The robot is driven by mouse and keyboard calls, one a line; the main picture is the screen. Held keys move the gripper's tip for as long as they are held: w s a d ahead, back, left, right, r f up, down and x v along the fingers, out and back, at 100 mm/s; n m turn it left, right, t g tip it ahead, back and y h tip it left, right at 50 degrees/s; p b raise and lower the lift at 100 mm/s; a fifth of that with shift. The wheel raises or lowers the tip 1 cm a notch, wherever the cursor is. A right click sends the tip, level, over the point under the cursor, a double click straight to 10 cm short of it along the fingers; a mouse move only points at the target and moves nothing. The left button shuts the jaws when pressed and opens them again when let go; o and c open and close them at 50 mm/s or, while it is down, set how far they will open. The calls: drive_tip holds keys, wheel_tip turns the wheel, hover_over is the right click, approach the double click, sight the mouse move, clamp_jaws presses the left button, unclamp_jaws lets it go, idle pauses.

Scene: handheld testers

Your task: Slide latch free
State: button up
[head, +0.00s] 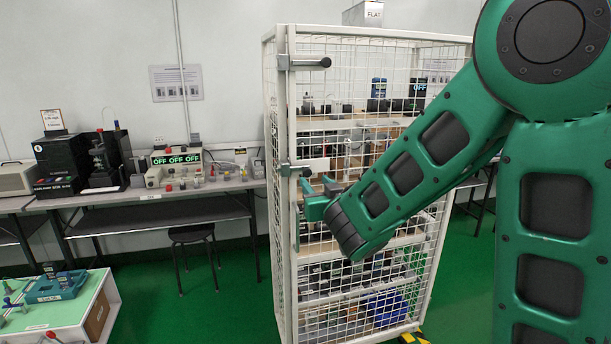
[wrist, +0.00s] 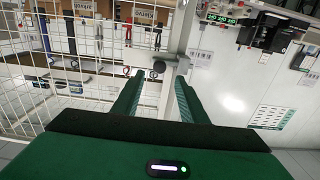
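A white wire-mesh cage (head: 283,250) stands in the middle of the head view, with its door side shut. An upper latch (head: 310,63) with a dark round-ended handle sits near its top left post. My gripper (head: 317,201) is just below and right of this lower latch. In the wrist view, my gripper (wrist: 160,76) is open and empty, and a dark round latch knob (wrist: 158,66) shows between the fingertips or just beyond them. I cannot tell whether they touch it.
Shelves inside the cage hold several small devices. A bench (head: 150,195) with testers stands along the wall at left, with a stool (head: 192,236) before it. A low white table (head: 90,305) is at bottom left. Green floor is clear between them.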

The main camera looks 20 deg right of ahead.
sight(308, 173)
drive_tip(key=w, duration=0.9)
clamp_jaws()
